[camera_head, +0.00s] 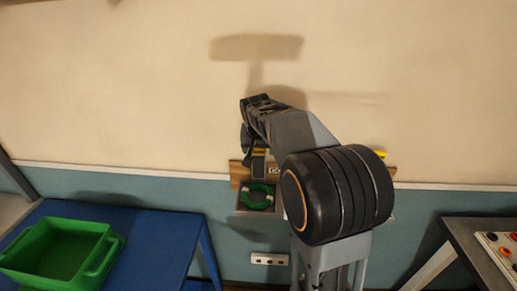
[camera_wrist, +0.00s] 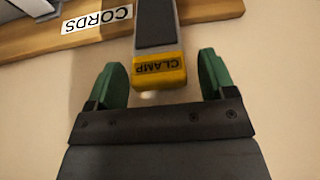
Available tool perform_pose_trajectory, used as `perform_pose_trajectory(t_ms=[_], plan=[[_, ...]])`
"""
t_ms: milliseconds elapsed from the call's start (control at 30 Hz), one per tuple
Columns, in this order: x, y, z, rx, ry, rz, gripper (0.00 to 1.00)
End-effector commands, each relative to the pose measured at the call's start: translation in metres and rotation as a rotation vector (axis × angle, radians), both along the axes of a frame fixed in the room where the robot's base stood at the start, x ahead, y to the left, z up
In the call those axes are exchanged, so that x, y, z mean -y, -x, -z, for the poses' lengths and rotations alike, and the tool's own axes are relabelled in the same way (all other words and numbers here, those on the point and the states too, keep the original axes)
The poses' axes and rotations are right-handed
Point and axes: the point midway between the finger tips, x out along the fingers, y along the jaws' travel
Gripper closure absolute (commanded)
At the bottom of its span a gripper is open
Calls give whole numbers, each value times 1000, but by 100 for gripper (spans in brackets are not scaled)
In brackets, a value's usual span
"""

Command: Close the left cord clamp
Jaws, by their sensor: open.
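The cord clamp shows in the wrist view as a grey lever (camera_wrist: 156,28) with a dark strip and a yellow end labelled CLAMP (camera_wrist: 160,68). In the head view its yellow-marked end (camera_head: 259,152) sticks up above a wooden board (camera_head: 236,173) on the wall. My gripper (camera_wrist: 161,62) is open, with one green finger on each side of the yellow end and visible gaps between. In the head view my gripper (camera_head: 248,138) is at the lever's upper end, partly hidden by my arm. A green coiled cord (camera_head: 257,197) hangs below the clamp.
A small yellow part (camera_head: 379,154) shows right of my arm, which hides most of the board. A CORDS label (camera_wrist: 96,18) is on the board. A blue table (camera_head: 150,250) with a green bin (camera_head: 55,255) stands left, and a bench (camera_head: 485,245) right. A socket strip (camera_head: 269,258) is below.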

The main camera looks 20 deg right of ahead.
Motion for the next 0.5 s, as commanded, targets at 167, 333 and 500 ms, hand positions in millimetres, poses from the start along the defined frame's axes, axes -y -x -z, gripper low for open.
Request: perform_pose_trajectory(t_ms=[167, 333, 500], plan=[[2, -3, 10, 0, 0, 0, 23], [3, -4, 13, 0, 0, 0, 23], [3, -4, 12, 0, 0, 0, 23]])
